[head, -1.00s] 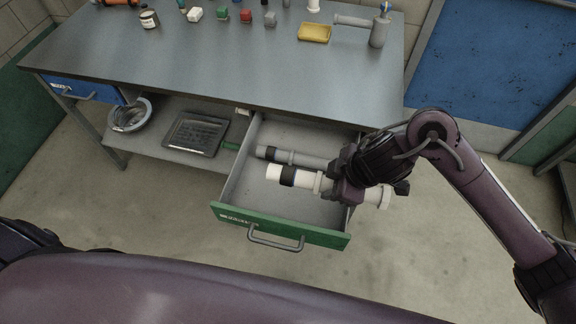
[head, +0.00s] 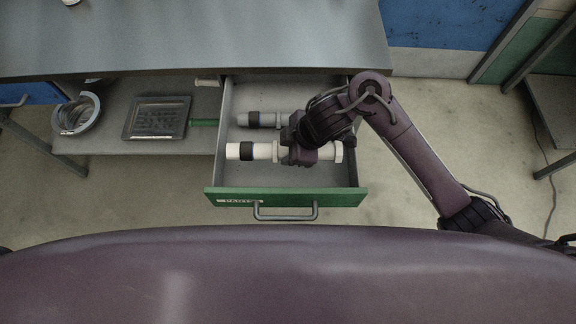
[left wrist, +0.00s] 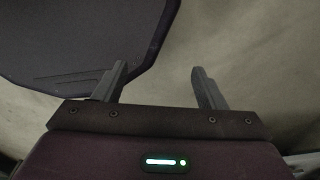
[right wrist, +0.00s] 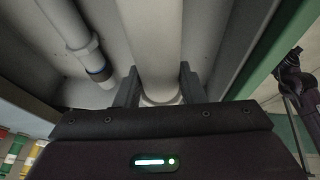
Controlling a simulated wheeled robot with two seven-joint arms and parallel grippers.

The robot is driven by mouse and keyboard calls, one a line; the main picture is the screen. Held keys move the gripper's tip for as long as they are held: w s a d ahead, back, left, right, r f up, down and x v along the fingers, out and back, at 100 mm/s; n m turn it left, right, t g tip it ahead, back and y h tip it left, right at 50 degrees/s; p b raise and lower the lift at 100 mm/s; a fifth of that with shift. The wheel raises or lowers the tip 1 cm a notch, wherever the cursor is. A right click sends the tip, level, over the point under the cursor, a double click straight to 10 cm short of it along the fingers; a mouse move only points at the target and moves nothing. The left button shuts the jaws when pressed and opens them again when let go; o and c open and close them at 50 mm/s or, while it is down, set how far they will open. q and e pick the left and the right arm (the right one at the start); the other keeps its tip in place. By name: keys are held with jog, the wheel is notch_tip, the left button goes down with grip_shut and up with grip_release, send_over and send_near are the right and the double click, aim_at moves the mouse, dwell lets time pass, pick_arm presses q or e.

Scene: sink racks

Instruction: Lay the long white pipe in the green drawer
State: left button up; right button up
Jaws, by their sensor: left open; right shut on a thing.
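The long white pipe (head: 240,151), with a black band, lies crosswise over the open green drawer (head: 340,197), roughly parallel to its front. Both pipe ends show inside the drawer's side walls. I cannot tell whether it touches the drawer floor. My right gripper (head: 300,153) is shut on the pipe near its middle. In the right wrist view the pipe (right wrist: 150,40) runs between the fingers (right wrist: 156,88). My left gripper shows only in the left wrist view (left wrist: 166,88); it is open and empty.
A grey pipe (head: 262,119) lies in the drawer behind the white one. The grey tabletop (head: 200,35) overhangs the drawer's back.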

notch_tip(320, 180, down, 2)
jog(key=shift+f+b, duration=0.15)
jog(key=shift+b, duration=0.15)
jog(key=shift+f, duration=0.5)
notch_tip(320, 180, down, 4)
jog(key=shift+f+b, duration=0.1)
jog(key=shift+b, duration=0.75)
pick_arm(q)
jog(key=f, duration=0.1)
jog(key=a+f, duration=0.1)
jog(key=f, duration=0.1)
jog(key=shift+w+a+f, duration=0.1)
pick_arm(e)
jog(key=o, duration=1.1)
